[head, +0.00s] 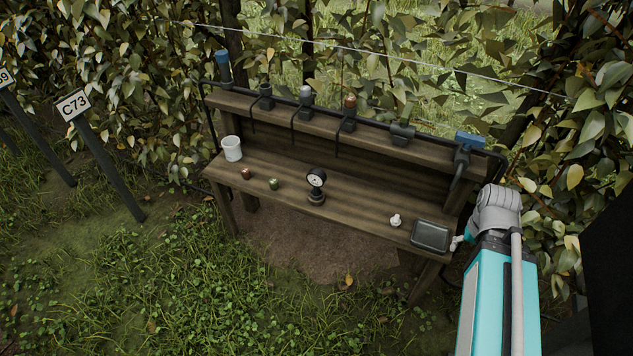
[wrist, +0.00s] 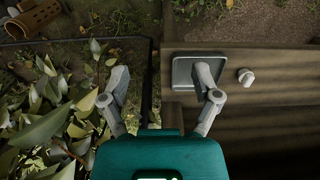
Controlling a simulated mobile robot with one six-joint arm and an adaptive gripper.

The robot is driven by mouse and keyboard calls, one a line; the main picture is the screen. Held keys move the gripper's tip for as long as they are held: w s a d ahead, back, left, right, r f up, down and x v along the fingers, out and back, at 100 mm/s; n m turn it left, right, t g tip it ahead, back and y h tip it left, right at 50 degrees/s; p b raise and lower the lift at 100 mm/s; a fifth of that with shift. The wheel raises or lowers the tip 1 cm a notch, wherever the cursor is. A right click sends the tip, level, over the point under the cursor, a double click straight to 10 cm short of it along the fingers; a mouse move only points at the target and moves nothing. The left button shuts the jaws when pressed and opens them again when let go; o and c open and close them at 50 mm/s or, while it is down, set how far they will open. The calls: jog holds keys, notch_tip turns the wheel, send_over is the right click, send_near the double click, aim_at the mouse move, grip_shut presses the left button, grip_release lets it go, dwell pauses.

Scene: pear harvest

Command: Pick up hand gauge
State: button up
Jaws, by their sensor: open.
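The hand gauge (head: 316,180), a round pale dial in a black case on a dark base, stands upright at the middle of the wooden bench (head: 290,178) in the head view. It is not visible in the wrist view. My gripper (wrist: 161,74) is open and empty in the wrist view, its two fingers spread. The right finger overlaps the grey tray at the bench's right end; the left is over leaves beside the bench. In the head view, my gripper is mostly hidden behind my arm, well right of the gauge.
The grey tray (head: 431,236) and a small white fitting (head: 395,220) lie between my arm and the gauge. A white cup (head: 231,148), a brown fitting (head: 246,173) and a green fitting (head: 273,184) are left of it. A raised shelf (head: 385,138) with pipe and valves runs behind.

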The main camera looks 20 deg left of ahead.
jog(key=shift+o, duration=0.2)
notch_tip(320, 180, up, 11)
jog(key=n+p, duration=1.1)
jog(key=n, duration=0.7)
send_over(315, 171)
jog(key=shift+w+r, duration=0.1)
notch_tip(315, 171, down, 9)
jog(key=b, duration=0.8)
jog(key=shift+r+b, duration=0.15)
jog(key=shift+b, duration=0.15)
